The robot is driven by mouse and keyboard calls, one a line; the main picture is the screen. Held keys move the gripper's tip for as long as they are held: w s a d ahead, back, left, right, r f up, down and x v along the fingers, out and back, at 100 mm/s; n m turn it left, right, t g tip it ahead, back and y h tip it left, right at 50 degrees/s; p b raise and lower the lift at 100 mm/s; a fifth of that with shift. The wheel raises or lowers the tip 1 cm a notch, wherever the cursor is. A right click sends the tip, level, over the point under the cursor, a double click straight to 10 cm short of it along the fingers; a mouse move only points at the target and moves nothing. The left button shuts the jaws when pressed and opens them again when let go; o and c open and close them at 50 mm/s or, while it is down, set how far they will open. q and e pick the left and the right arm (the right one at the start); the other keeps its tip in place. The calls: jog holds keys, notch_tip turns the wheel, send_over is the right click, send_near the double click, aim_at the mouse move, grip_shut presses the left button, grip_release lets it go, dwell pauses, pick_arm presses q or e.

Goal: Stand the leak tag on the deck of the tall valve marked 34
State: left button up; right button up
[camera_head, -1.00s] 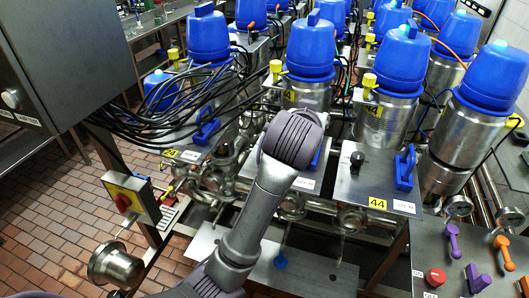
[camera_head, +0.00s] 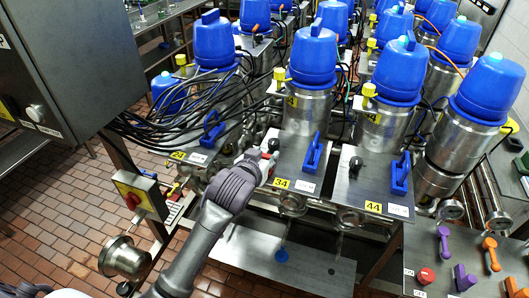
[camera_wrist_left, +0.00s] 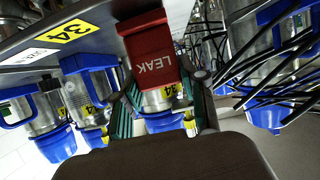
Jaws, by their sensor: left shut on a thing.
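The tall valve marked 34 (camera_head: 310,107) has a blue cap and a steel body. Its flat metal deck (camera_head: 290,160) carries a yellow 34 label (camera_head: 281,183) and a blue handle (camera_head: 313,152). My left gripper (camera_head: 258,160) is at the left edge of this deck. In the left wrist view, its green-padded fingers (camera_wrist_left: 163,108) are shut on the red leak tag (camera_wrist_left: 152,62). The tag's wider foot overlaps the end of the deck, beside the 34 label (camera_wrist_left: 70,32). I cannot tell whether the foot touches the deck. My right gripper is not in view.
A black knob (camera_head: 273,145) stands on the deck close to my gripper. The deck marked 44 (camera_head: 372,185) lies to the right, and the 24 label (camera_head: 178,155) to the left. Black cables (camera_head: 190,115) hang behind left. A control box (camera_head: 140,193) stands at left.

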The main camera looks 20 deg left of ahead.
pick_arm(q)
jog(key=shift+f, duration=0.1)
jog(key=o, duration=0.9)
jog(key=shift+o, duration=0.2)
jog(key=shift+s+b, duration=0.3)
jog(key=shift+s, duration=0.05)
jog(key=b+v, duration=0.3)
jog(key=v, duration=0.8)
jog(key=shift+r, duration=0.35)
